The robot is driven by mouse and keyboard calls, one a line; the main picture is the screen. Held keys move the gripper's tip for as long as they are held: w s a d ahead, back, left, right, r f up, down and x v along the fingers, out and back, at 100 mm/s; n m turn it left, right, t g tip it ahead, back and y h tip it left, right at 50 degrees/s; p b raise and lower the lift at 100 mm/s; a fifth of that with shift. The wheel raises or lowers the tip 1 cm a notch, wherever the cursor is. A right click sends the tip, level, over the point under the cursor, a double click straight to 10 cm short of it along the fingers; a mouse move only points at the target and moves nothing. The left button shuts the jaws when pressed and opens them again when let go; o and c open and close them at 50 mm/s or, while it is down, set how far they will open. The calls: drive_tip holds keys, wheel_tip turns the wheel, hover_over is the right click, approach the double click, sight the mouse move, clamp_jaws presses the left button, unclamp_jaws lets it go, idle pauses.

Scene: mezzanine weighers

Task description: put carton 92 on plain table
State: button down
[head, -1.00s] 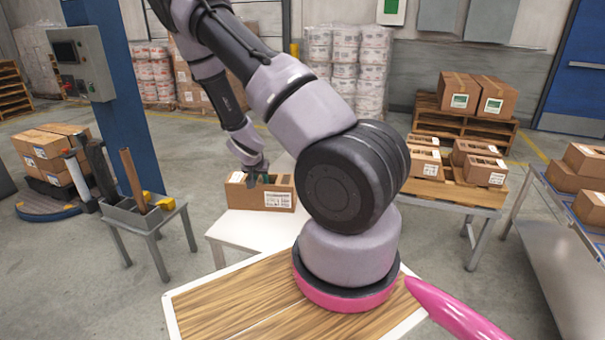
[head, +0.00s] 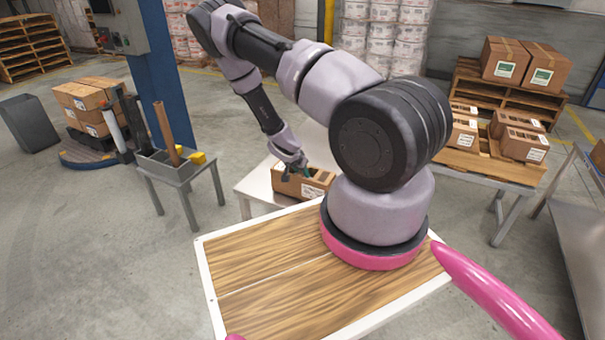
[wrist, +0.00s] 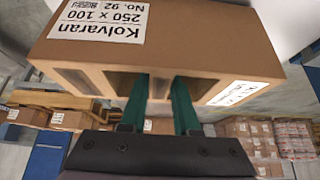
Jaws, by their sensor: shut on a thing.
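Carton 92 (head: 286,185) is a brown cardboard carton with openings in its top and white labels. Its label reads "Kolvaran 250 x 100 No. 92", upside down, in the wrist view (wrist: 190,48). My gripper (head: 292,165) is shut on it from above. In the wrist view the green fingers (wrist: 160,88) grip the strip between two openings. A plain pale table (head: 255,186) is beneath the carton in the head view. I cannot tell whether the carton's base touches the tabletop. My arm hides part of the table and the carton's right end.
A grey stand with a tool tray (head: 176,170) is left of the pale table, by a blue pillar (head: 163,80). A table with several cartons (head: 485,168) is at right, before stacked pallets (head: 490,90). A metal table (head: 575,225) is at far right. Open floor lies at left.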

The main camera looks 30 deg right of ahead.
drive_tip(key=shift+f, duration=0.2)
drive_tip(key=shift+f, duration=0.1)
drive_tip(key=c, duration=0.6)
unclamp_jaws()
drive_tip(key=shift+c, duration=0.2)
drive_tip(key=v, duration=1.2)
